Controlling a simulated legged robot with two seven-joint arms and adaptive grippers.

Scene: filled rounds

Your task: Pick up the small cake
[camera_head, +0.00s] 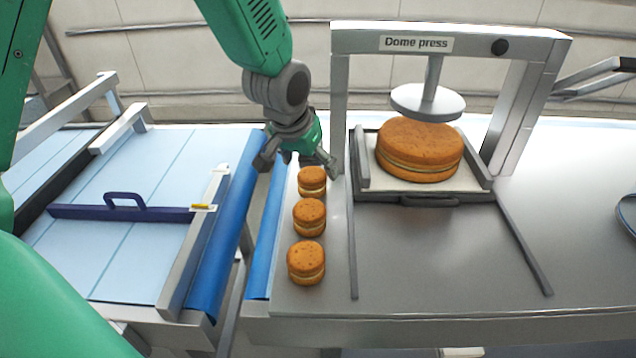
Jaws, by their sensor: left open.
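Three small cakes stand in a row on the left part of the steel table. The far small cake (312,181) is closest to my left gripper; the middle one (309,217) and the near one (306,262) stand in front of it. Each is golden brown with a pale filling band. My left gripper (297,170) is open, its fingers spread just above and behind the far small cake, with nothing seen between them. I cannot tell whether a finger touches the cake. My right gripper is not in view.
A dome press (345,75) stands at the back right, with a large cake (420,148) on a tray (430,198) under its round plate. Rails run forward from it. A conveyor (120,240) with a blue belt end lies left. The table's front middle is clear.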

